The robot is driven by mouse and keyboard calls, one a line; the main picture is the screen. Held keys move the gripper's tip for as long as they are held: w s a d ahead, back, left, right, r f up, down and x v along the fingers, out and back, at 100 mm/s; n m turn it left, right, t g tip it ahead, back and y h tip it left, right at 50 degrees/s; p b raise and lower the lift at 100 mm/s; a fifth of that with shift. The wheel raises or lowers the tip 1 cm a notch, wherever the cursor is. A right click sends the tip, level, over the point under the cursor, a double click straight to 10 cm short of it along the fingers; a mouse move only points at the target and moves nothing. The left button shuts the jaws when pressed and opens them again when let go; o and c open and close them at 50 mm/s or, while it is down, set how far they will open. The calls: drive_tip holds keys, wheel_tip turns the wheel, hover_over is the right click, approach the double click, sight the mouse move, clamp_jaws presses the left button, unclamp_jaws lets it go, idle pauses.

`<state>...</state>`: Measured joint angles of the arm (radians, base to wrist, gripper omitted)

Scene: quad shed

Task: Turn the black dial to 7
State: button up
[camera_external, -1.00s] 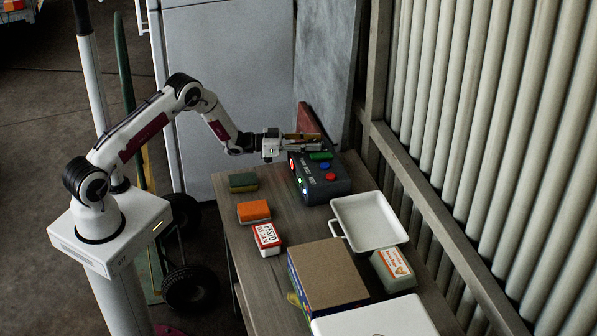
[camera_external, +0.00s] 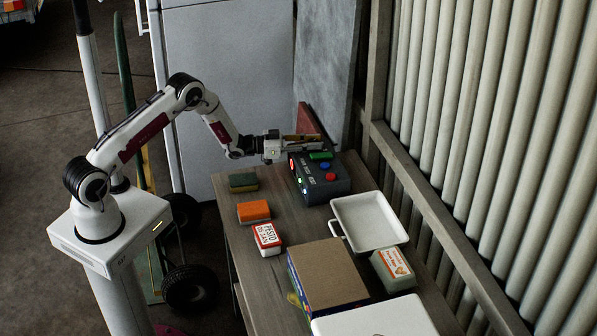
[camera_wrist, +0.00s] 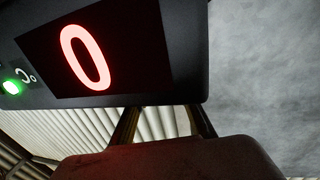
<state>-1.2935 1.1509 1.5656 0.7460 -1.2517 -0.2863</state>
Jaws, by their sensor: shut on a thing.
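A dark control box (camera_external: 338,186) stands on the bench in the external view, with green, blue and red buttons on top. Its display (camera_wrist: 86,57) shows a red 0 in the wrist view, beside a lit green lamp (camera_wrist: 12,87). My gripper (camera_external: 308,140) is at the box's far end, just above the top in the picture. In the wrist view its two fingers reach up behind the lower edge of the box, so their tips are hidden. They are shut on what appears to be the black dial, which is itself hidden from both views.
A white tray (camera_external: 345,223) stands in front of the box. A green-yellow sponge (camera_external: 243,182), an orange sponge (camera_external: 253,211) and a PESTO box (camera_external: 267,239) lie along the left bench edge. A brown-topped box (camera_external: 328,272) is nearer. A grey panel rises behind my gripper.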

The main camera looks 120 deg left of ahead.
drive_tip(key=shift+w+r+n+g+y, duration=0.15)
drive_tip(key=shift+n+g+y, duration=1.35)
drive_tip(key=shift+y, duration=0.4)
drive_tip(key=shift+n+g+y, duration=0.3)
drive_tip(key=shift+n+g, duration=0.1)
drive_tip(key=shift+g, duration=0.2)
drive_tip(key=o, duration=0.8)
drive_tip(key=shift+o, duration=0.2)
drive_tip(key=shift+s, duration=0.25)
drive_tip(key=shift+d, duration=0.15)
drive_tip(key=shift+v, duration=1.25)
drive_tip(key=shift+r, duration=3.4)
